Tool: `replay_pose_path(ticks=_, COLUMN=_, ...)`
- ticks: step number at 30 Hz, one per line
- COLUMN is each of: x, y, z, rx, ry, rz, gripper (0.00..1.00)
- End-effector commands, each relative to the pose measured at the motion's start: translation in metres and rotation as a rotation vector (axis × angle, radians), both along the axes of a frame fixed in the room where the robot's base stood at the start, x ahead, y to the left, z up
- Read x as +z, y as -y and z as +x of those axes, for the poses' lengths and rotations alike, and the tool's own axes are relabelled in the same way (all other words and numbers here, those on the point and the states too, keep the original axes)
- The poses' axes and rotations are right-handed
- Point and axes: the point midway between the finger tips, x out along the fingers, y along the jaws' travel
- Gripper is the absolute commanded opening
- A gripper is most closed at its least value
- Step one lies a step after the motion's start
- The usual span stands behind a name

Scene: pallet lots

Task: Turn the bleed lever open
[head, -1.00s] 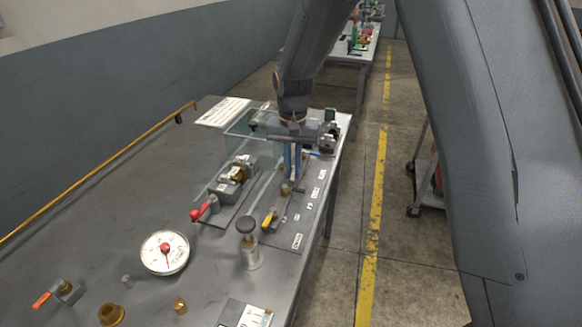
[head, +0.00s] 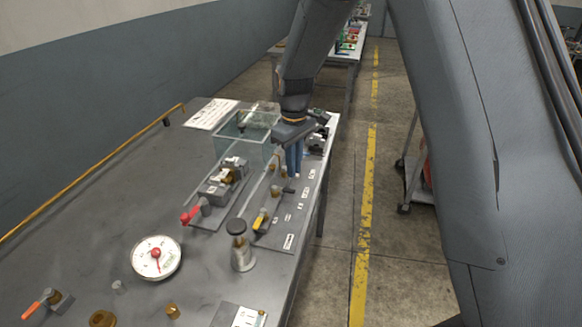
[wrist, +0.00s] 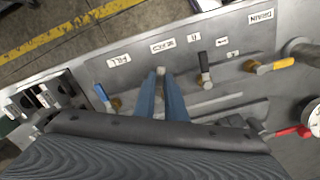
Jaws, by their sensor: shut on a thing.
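The panel (wrist: 225,62) carries a row of small levers with printed labels; one label (wrist: 162,46) appears to read BLEED. My gripper (wrist: 160,78) points down at the panel just below that label, its two blue fingers close together. A small pale lever tip (wrist: 160,70) shows between the fingertips, and I take it for the bleed lever; the rest of it is hidden. In the head view my gripper (head: 296,172) is over the far part of the panel. A blue lever (wrist: 101,92) is left of the fingers and a black lever (wrist: 204,62) right.
A yellow lever (wrist: 275,65) is by the DRAIN label. A red-handled valve (head: 191,215), a dark-topped cylinder (head: 240,248) and a gauge (head: 156,257) stand nearer on the bench. A clear box (head: 240,130) is left of my gripper.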

Motion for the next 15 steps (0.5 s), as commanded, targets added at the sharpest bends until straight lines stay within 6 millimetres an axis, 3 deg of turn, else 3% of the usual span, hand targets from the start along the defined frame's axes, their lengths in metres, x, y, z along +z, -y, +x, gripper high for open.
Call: replay_pose_path(ticks=15, x=0.001, y=0.008, z=0.014, rx=0.376, ry=0.006, rz=0.001, gripper=0.00)
